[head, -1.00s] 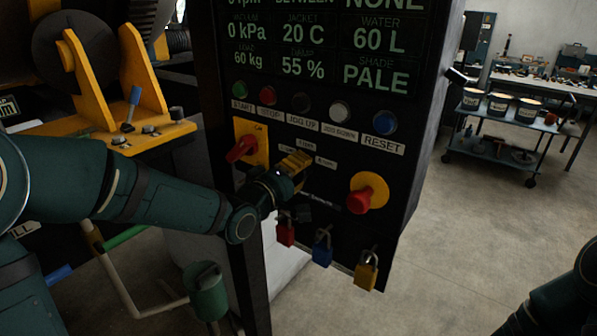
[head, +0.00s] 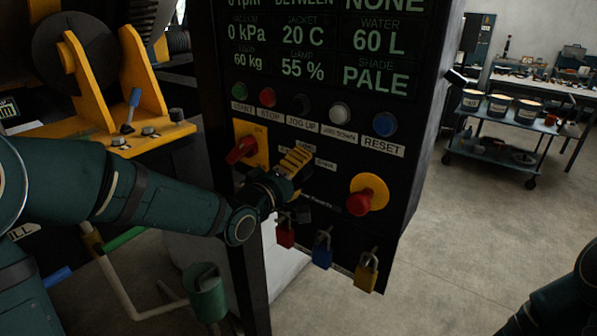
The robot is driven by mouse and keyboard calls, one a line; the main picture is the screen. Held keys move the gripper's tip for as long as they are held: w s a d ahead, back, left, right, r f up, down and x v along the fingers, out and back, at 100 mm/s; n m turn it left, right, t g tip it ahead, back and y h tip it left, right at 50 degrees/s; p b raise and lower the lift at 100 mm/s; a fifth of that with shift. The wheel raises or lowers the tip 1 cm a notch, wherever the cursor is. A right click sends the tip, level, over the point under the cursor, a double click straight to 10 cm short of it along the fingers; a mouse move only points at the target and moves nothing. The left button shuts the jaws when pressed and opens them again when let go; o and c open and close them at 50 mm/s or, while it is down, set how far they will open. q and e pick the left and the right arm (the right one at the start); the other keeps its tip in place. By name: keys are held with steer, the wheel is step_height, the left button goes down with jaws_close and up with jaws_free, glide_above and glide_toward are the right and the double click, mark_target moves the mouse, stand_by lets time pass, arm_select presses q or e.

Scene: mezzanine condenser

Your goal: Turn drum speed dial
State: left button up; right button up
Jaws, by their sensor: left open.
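The dark control panel (head: 340,165) stands in the middle of the view. My left arm reaches in from the left, and my left gripper (head: 294,164), with yellow ridged fingers, is at the lower middle of the panel face. Small labels show around its fingers, too blurred to read. The drum speed dial itself cannot be made out; the gripper covers that spot. The gripper is open; whether it touches the dial I cannot tell. Part of my right arm shows at the lower right, but its gripper is out of view.
A red switch (head: 241,150) on a yellow plate is left of the gripper; a red knob (head: 359,203) on a yellow disc is right. Several buttons sit above. Red (head: 286,237), blue (head: 322,252) and yellow (head: 367,275) padlocks hang below. A cart (head: 500,150) stands behind on open floor.

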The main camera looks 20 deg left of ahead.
arm_select(q)
steer(key=v, duration=1.2)
steer(key=w+d+f+m+g+y, duration=0.1)
steer(key=d+f+m+g, duration=0.15)
steer(key=f, duration=0.95)
steer(key=w+d+f+m+g+y, duration=0.15)
steer(key=f+g, duration=0.25)
steer(key=f, duration=0.7)
steer(key=s+d+f+m+g, duration=0.2)
steer(key=s+d+f+g, duration=0.1)
steer(key=s+f, duration=0.4)
steer(key=s+d+f+m+g, duration=0.3)
steer(key=s+f+g, duration=0.2)
steer(key=f, duration=0.7)
steer(key=shift+s+d+f, duration=0.2)
steer(key=shift+s+d, duration=0.2)
steer(key=shift+s, duration=0.7)
steer(key=shift+h, duration=0.35)
